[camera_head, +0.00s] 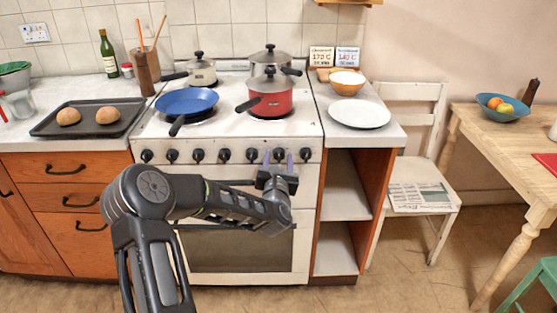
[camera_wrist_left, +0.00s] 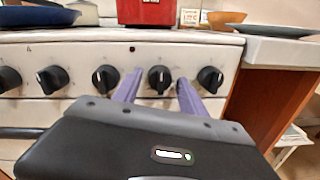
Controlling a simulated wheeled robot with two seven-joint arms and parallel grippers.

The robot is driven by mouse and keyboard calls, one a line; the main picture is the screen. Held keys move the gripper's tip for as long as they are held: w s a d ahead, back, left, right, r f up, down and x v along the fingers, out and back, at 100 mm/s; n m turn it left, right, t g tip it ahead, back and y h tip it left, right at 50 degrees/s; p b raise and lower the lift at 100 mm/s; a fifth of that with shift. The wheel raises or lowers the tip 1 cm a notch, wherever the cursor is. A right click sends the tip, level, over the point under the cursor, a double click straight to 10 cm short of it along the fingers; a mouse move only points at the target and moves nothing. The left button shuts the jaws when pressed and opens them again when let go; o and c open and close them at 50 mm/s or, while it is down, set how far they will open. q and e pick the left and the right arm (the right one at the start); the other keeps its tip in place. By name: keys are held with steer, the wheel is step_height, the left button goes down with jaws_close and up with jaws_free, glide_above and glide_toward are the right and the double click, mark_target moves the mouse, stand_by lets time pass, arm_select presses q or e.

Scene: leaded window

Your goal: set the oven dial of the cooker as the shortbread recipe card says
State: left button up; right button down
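The white cooker (camera_head: 210,140) has a row of several black dials along its front panel. My left gripper (camera_head: 278,160) is at the panel's right part, with its two purple fingers apart. In the left wrist view its fingers (camera_wrist_left: 157,92) point at the panel, one on each side of the second dial from the right (camera_wrist_left: 160,79). I cannot tell whether they touch it. Two recipe cards stand at the back right: the left card (camera_head: 321,57) reads 170 C, the right card (camera_head: 347,57) 140 C. Their titles are too small to read surely. My right gripper is not in view.
A blue pan (camera_head: 187,101), a red pot (camera_head: 271,96) and two other pots stand on the hob. The rightmost dial (camera_wrist_left: 210,79) sits close to my right-hand finger. A plate (camera_head: 360,114) and bowl (camera_head: 347,82) are on the right counter, a baking tray (camera_head: 60,128) on the left.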

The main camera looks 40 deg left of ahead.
arm_select(q)
jaws_close()
stand_by(0.3)
steer(key=shift+m, duration=0.3)
steer(key=m+b, duration=0.3)
steer(key=m, duration=0.1)
steer(key=shift+m+b, duration=0.4)
steer(key=m+b, duration=0.3)
steer(key=m, duration=0.2)
steer(key=shift+w+d+g, duration=0.1)
steer(key=shift+g, duration=0.3)
steer(key=m+b, duration=0.1)
steer(key=m, duration=0.1)
steer(key=shift+m, duration=0.4)
steer(key=m+b, duration=0.1)
steer(key=m, duration=0.1)
steer(key=shift+m, duration=0.3)
steer(key=m, duration=0.5)
steer(key=shift+g+y, duration=0.3)
